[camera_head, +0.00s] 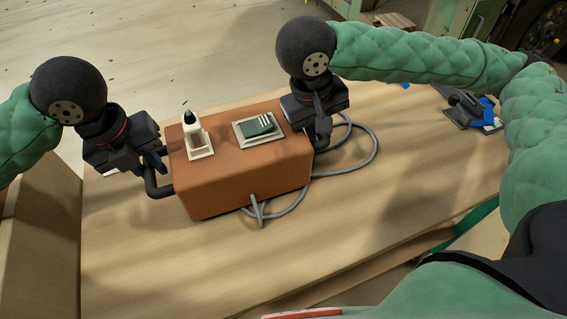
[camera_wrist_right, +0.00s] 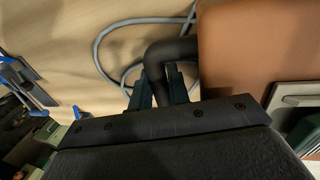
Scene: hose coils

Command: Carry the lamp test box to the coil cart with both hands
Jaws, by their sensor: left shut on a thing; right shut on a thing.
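The lamp test box (camera_head: 243,172) is an orange-brown box on the wooden table, with a white-framed switch and a small dark-tipped lamp on top. It has a black handle at each end. My left gripper (camera_head: 160,165) is shut on the handle at its left end. My right gripper (camera_head: 322,132) is shut on the right-end handle (camera_wrist_right: 168,52), which shows in the right wrist view beside the box (camera_wrist_right: 260,45). A grey cable (camera_head: 372,150) loops on the table around the box's right side and front. I cannot tell whether the box's underside touches the table. I cannot make out the coil cart for certain.
The wooden table (camera_head: 400,190) is mostly clear to the right of the box. A blue and dark tool (camera_head: 470,108) lies at its right end. A raised wooden panel (camera_head: 42,240) stands at the left edge. Green machinery (camera_head: 460,20) stands behind, with open floor (camera_head: 180,40) at back left.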

